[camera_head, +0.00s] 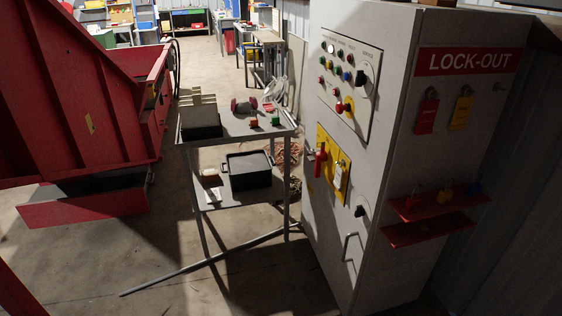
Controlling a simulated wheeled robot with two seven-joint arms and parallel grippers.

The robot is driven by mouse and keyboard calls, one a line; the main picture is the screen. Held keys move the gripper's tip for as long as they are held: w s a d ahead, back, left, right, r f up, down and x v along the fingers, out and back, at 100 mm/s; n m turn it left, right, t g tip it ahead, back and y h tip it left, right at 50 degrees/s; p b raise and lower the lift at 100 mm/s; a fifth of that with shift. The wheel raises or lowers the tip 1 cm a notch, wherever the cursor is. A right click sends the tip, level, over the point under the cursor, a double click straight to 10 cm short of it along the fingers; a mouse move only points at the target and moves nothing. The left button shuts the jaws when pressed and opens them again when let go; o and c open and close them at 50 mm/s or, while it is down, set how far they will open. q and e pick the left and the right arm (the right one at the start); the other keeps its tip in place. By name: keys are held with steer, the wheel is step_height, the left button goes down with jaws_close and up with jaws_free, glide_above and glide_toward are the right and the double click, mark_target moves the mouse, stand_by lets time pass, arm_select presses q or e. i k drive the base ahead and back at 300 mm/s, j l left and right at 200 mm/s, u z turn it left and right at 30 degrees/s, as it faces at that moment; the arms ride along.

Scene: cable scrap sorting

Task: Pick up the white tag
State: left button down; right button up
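A small whitish piece that looks like a tag (340,176) hangs against the yellow plate (326,143) on the front of the grey cabinet, right of a red handle (320,159). Another flat white piece (213,196) lies on the cart's lower shelf, left of a black bin. Both are too small to read, and I cannot tell which is the white tag. Neither of my grippers is in view.
The grey cabinet (385,60) carries a red tag (427,115), a yellow tag (461,112) and red shelves with padlocks. The metal cart (240,130) holds a black bin (249,171) below. A red machine (75,95) stands left. Floor before the cart is mostly clear.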

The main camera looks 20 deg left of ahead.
mark_target(337, 181)
steer(key=i+j+u, duration=0.2)
steer(key=i+u, duration=0.25)
steer(key=i+j+u, duration=0.1)
steer(key=i+u, duration=0.4)
steer(key=i+l+u, duration=0.1)
steer(key=i+u, duration=0.2)
steer(key=u, duration=0.15)
steer(key=i+u, duration=0.4)
steer(key=i, duration=0.2)
steer(key=i+j+z, duration=0.1)
steer(key=i+z, duration=0.25)
steer(key=i+j+z, duration=0.15)
steer(key=z, duration=0.3)
steer(key=j+z, duration=0.25)
steer(key=z, duration=0.2)
steer(key=i+j+z, duration=0.15)
steer(key=z, duration=0.3)
steer(key=j+z, duration=0.65)
steer(key=z, duration=0.25)
steer(key=k+j+z, duration=0.1)
steer(key=z, duration=0.35)
steer(key=j, duration=0.1)
